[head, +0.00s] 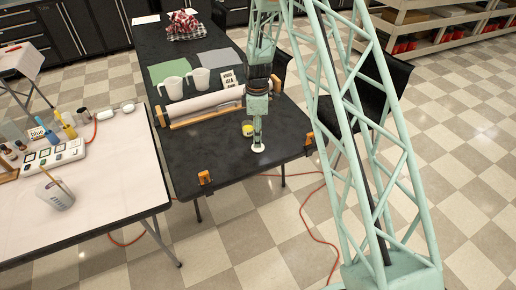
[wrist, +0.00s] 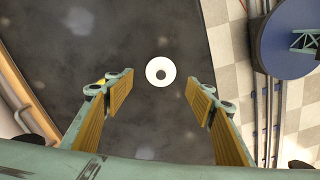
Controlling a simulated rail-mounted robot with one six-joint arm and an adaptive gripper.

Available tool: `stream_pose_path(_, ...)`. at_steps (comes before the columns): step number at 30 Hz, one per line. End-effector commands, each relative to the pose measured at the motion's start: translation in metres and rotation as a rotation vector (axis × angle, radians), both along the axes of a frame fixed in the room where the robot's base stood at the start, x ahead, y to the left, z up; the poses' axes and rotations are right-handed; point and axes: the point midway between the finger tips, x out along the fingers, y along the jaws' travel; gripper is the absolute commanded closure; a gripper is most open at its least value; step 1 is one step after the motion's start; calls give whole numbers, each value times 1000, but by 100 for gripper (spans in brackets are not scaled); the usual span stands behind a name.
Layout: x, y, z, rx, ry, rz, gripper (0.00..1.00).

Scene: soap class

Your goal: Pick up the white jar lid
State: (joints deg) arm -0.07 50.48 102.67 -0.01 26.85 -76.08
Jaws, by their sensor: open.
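The white jar lid (wrist: 152,66) is a small white disc with a dark round centre. In the wrist view it lies on the dark table, centred just ahead of my fingertips. In the head view the lid (head: 258,149) shows as a white spot near the table's front edge, right below my gripper (head: 257,138). My gripper (wrist: 160,82) is open, with one finger on each side of the lid in the wrist view. Nothing is between the fingers. I cannot tell the exact height of the fingertips above the lid.
A small yellow-topped jar (head: 247,130) stands left of my gripper, partly hidden behind a finger in the wrist view. A paper roll on a wooden holder (head: 205,105) and two white pitchers (head: 201,79) stand farther back. Orange clamps (head: 205,177) grip the edge of the dark table (head: 230,170).

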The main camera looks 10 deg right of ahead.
Motion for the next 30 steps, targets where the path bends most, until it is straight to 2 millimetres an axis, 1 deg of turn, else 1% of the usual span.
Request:
stream_pose_path(3, 0, 0, -3, 0, -1, 0, 50)
stream_pose_path(14, 0, 0, -4, 0, 0, 0, 50)
stream_pose_path(17, 0, 0, -7, 0, 0, 0, 50)
stream_pose_path(20, -1, 0, -14, 0, 1, 0, 50)
stream_pose_path(30, -2, -1, -48, 0, 1, 0, 50)
